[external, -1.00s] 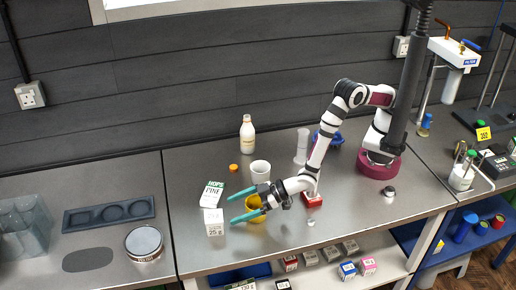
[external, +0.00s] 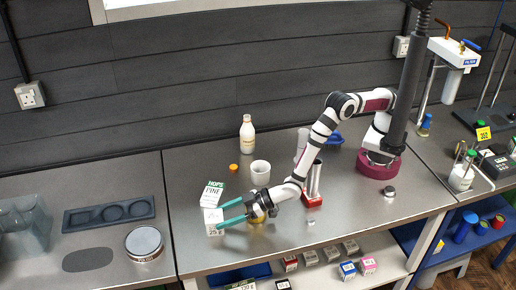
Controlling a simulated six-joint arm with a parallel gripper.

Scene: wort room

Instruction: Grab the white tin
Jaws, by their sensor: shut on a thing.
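The white tin (external: 212,230), marked "25 g", stands at the left of the steel bench. My gripper (external: 220,216) has its teal fingers at the tin's right side, one along its upper edge and one across its front. It is shut on the tin. A white packet with green print (external: 211,194), reading "HOPS FINE", is right behind the tin; I cannot tell whether they touch. A yellow cup (external: 257,218) is partly hidden beneath my wrist.
A white cup (external: 260,173), an orange cap (external: 233,167) and a cream bottle (external: 248,134) stand behind my gripper. A red-based holder with metal tubes (external: 313,198) is to the right. A round tin (external: 144,244) and a dark tray (external: 108,214) lie on the left counter.

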